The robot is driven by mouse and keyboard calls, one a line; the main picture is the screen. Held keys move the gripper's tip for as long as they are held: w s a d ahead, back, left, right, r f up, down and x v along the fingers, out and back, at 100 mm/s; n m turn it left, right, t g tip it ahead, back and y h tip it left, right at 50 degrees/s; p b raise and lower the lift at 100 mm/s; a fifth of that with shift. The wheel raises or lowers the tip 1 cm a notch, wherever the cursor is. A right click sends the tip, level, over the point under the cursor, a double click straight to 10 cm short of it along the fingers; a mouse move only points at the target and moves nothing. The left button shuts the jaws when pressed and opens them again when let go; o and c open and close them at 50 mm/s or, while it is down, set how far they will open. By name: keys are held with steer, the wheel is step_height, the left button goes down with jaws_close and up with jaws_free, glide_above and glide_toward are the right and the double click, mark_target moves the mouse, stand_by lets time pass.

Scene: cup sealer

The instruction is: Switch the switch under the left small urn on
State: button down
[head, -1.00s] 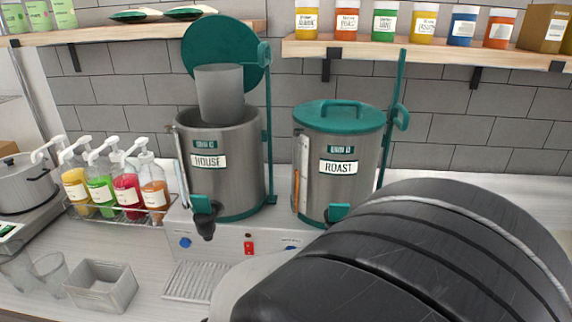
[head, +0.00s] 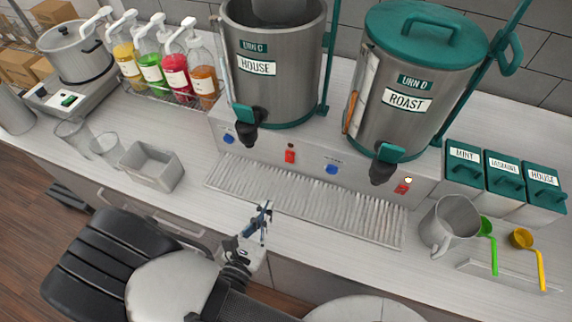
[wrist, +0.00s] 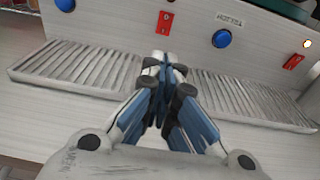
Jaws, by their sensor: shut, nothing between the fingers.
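The left urn (head: 270,85), labelled Urn C House, stands on a grey base. On the base front below it are a blue knob (head: 228,138) and a red switch (head: 290,153). No lit lamp shows by this switch. The same switch seems to be the left red one (wrist: 165,22) in the wrist view. My gripper (head: 265,208) is shut and empty, in front of the drip grate and below the left urn's switch. In the wrist view its closed fingertips (wrist: 165,62) point toward the base front, apart from the switch.
The right urn (head: 400,110), labelled Roast, has its own red switch (head: 401,188) with a lit lamp, and a blue knob (head: 331,169). The drip grate (head: 300,197) runs along the base. Black taps jut from both urns. A grey metal pitcher (head: 450,222) stands right.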

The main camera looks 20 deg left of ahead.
glide_toward(290, 157)
steer(key=w+f, duration=0.1)
steer(key=w, duration=0.1)
steer(key=w+f, duration=0.1)
steer(key=w, duration=0.1)
steer(key=w+f+b, duration=0.1)
steer(key=w+f, duration=0.1)
steer(key=shift+w+d, duration=0.1)
steer(key=shift+w, duration=0.1)
stand_by(0.3)
